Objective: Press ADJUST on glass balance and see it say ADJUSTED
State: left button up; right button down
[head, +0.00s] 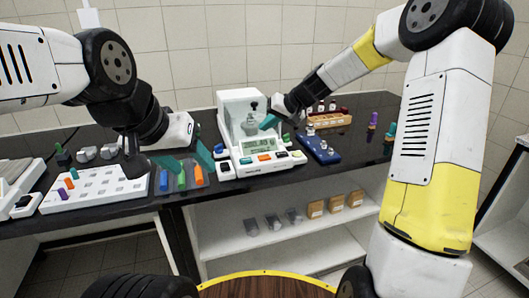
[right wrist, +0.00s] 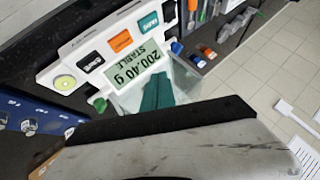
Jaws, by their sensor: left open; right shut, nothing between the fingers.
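The glass balance (head: 224,168) stands at the middle of the bench, with a metal weight (head: 250,124) inside its glass chamber. Its display (right wrist: 134,56) reads 200.40 g STABLE in the right wrist view. Along its front are a teal button (right wrist: 148,22), an orange button (right wrist: 120,41) and a black button (right wrist: 90,62); I cannot read their labels surely. My right gripper (head: 268,122) is shut and empty, in front of the chamber's right side and above the display, apart from the buttons. It also shows in the right wrist view (right wrist: 157,93). My left gripper (head: 187,160) is open and empty, left of the balance.
A blue tray (head: 329,156) with metal weights lies right of the balance, and a wooden rack (head: 330,121) with bottles stands behind it. A white tray (head: 95,190) is at the left. Colored tubes (head: 182,178) lie under my left gripper.

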aim_at(266, 157)
jog(key=shift+f, duration=4.2)
jog(key=shift+f, duration=0.1)
jog(key=shift+f, duration=0.3)
jog(key=shift+f, duration=0.5)
jog(key=shift+r, duration=0.9)
jog(key=shift+r, duration=0.1)
jog(key=shift+r, duration=2.4)
